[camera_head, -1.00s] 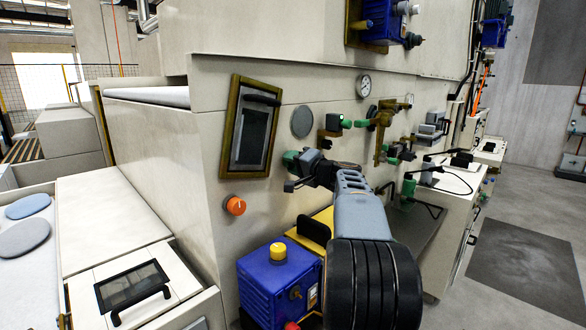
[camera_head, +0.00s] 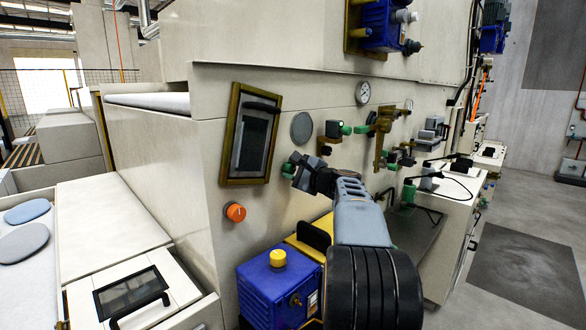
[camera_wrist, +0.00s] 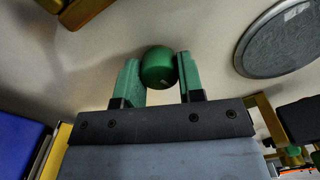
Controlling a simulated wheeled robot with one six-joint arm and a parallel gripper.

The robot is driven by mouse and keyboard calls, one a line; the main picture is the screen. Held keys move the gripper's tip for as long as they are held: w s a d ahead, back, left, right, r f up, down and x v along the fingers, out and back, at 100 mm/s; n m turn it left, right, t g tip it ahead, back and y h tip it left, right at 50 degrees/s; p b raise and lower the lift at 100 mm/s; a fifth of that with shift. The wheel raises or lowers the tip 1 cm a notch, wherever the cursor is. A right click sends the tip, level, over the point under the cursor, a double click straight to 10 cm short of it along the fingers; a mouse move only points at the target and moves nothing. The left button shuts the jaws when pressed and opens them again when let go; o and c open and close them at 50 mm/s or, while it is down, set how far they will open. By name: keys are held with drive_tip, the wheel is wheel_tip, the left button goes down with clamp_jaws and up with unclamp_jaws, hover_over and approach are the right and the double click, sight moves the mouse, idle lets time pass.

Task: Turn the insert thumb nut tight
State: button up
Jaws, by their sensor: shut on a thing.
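The insert thumb nut (camera_wrist: 158,68) is a round green knob in front of the pale machine wall in the wrist view. My gripper (camera_wrist: 160,75) has green fingertips on both sides of it and is shut on it. In the head view my gripper (camera_head: 291,169) is at the wall, below a grey disc and above an orange knob. Green shows at its tip there, but I cannot tell nut from fingertips. The nut's thread and seat are hidden.
A grey disc (camera_wrist: 282,38) is on the wall close to the right of my gripper. An orange knob (camera_head: 235,212) and a framed dark window (camera_head: 251,136) are to the left. A blue box with a yellow cap (camera_head: 278,258) stands below. Green-handled fittings (camera_head: 381,140) project at right.

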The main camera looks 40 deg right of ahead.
drive_tip(key=m+p, duration=0.1)
drive_tip(key=m, duration=0.2)
drive_tip(key=shift+r+m, duration=0.1)
drive_tip(key=shift+m, duration=0.2)
drive_tip(key=shift+m+p, duration=1.1)
drive_tip(key=shift+m, duration=0.6)
drive_tip(key=shift+f, duration=0.2)
drive_tip(key=o, duration=0.9)
drive_tip(key=shift+s, duration=0.15)
drive_tip(key=s+b, duration=0.1)
drive_tip(key=s, duration=0.3)
drive_tip(key=s+d+b, duration=0.1)
drive_tip(key=s, duration=0.4)
drive_tip(key=s+d, duration=0.1)
drive_tip(key=s, duration=0.3)
drive_tip(key=shift+s+d+b, duration=0.15)
drive_tip(key=shift+b, duration=0.25)
